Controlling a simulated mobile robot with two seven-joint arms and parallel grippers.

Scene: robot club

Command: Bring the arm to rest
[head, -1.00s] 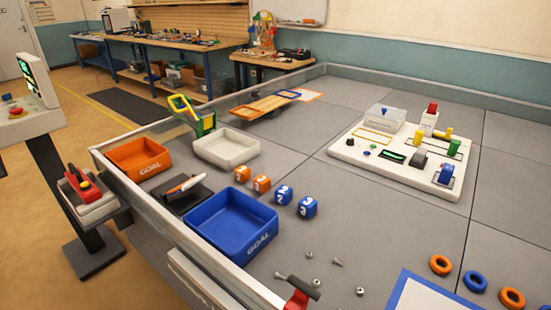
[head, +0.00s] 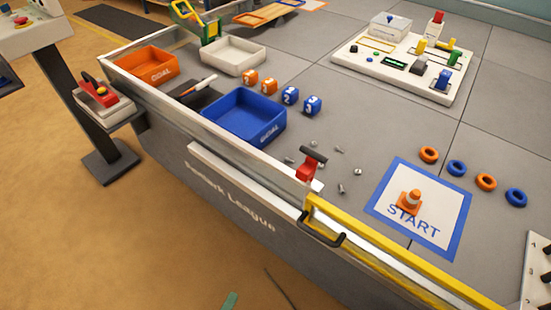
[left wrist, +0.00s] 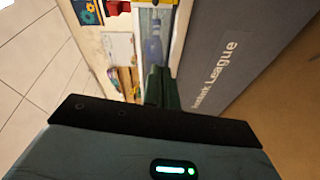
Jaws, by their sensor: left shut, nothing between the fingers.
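My left gripper (left wrist: 158,82) shows in the left wrist view as dark green fingers, shut and empty. It is apart from the grey side of the arena table (left wrist: 235,60), which bears white lettering. In the head view only a small green tip (head: 229,300) shows at the bottom edge, low over the floor; it looks like part of my left gripper. The rest of the left arm is outside the head view. My right gripper is in neither view.
The arena's front wall (head: 240,155) carries a red clamp (head: 307,168) and a yellow bar (head: 400,262) with a black handle. Blue (head: 243,116) and orange bins (head: 145,68) stand inside. A pedestal (head: 110,160) stands left. The brown floor in front is mostly open.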

